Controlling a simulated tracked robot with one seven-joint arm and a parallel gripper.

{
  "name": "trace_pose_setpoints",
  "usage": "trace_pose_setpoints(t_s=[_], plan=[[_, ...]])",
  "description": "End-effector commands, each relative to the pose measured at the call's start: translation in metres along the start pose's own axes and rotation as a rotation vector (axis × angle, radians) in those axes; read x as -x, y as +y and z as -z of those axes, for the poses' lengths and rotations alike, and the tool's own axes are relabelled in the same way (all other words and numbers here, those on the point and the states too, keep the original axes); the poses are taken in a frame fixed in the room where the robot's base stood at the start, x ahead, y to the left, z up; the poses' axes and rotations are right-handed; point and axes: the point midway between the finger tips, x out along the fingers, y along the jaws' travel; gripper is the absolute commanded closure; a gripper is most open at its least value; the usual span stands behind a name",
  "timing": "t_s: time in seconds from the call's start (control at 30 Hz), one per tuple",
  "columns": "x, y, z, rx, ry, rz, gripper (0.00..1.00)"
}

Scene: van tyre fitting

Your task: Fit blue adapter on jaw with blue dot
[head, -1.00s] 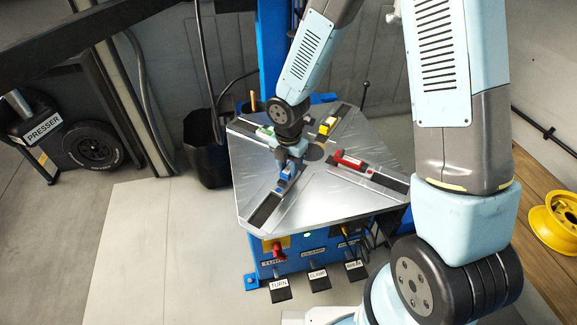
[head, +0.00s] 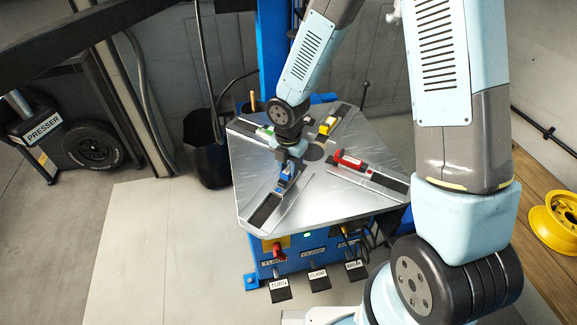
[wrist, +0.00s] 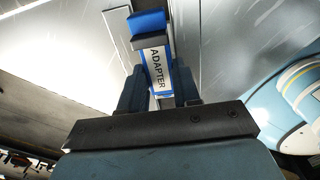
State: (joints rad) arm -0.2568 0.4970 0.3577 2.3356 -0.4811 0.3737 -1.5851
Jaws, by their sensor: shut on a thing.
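The blue adapter (wrist: 156,66), with a white "ADAPTER" label, is between the fingers of my gripper (wrist: 160,88) in the wrist view. In the head view my gripper (head: 289,165) is low over the near-left arm of the silver turntable (head: 318,205), shut on the blue adapter (head: 287,174). The adapter is at the inner end of the dark slot (head: 264,208). Whether it is seated on the jaw, I cannot tell. Red (head: 350,161), yellow (head: 327,125) and green (head: 268,130) pieces sit on the other arms of the turntable.
Pedals labelled TURN (head: 280,290) and CLAMP (head: 318,280), and another pedal, stand below the turntable. A black bin (head: 205,150) is at its left. A yellow rim (head: 555,222) lies on the wooden surface at right. The floor at front left is clear.

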Motion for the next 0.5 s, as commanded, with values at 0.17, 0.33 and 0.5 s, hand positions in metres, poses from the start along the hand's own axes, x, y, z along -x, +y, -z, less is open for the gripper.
trace_pose_setpoints(t_s=[0.17,0.33,0.5], plan=[[-0.0037,0.0001,0.0002,0.0,0.0,0.0,0.99],[-0.0069,0.0001,0.0001,0.0,0.0,0.0,0.99],[-0.0102,0.0002,0.0,0.0,0.0,0.0,0.99]])
